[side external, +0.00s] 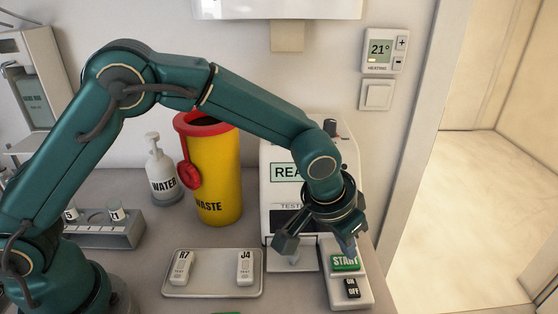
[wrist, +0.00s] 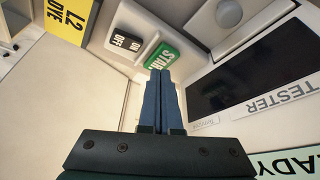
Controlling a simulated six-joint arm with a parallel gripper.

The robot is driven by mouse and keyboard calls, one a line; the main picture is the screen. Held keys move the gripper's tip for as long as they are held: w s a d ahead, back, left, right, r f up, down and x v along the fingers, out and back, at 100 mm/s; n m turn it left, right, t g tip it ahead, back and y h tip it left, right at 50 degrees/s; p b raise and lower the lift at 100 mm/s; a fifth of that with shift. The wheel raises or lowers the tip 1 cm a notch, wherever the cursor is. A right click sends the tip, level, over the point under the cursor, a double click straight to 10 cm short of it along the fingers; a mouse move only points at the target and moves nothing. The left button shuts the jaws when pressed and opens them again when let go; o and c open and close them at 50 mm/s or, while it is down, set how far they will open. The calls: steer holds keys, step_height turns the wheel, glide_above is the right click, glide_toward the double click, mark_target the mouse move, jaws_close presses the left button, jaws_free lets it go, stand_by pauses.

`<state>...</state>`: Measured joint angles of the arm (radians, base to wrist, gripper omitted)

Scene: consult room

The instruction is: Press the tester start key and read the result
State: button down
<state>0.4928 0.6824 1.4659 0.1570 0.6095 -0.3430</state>
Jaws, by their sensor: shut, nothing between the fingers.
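The tester (side external: 268,225) is a white unit against the wall, partly hidden behind my arm. Its pale green display (side external: 284,172) shows "REA" in the side view and "ADY" in the wrist view (wrist: 296,162), which fits READY. The green START key (side external: 345,263) sits on a small white panel at the tester's front right, above a black ON/OFF switch (side external: 352,288). My gripper (side external: 354,252) is shut and empty, pointing down. In the wrist view, my fingertips (wrist: 161,72) overlap the edge of the START key (wrist: 164,57); I cannot tell whether they touch it.
A grey tray (side external: 212,282) holds white cassettes R7 (side external: 180,268) and J4 (side external: 245,267). A yellow waste bin (side external: 222,175) and a water bottle (side external: 161,170) stand behind. The wall and doorway lie right.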

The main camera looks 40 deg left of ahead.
mark_target(343, 261)
steer(key=shift+f, duration=0.7)
steer(key=shift+r, duration=3.55)
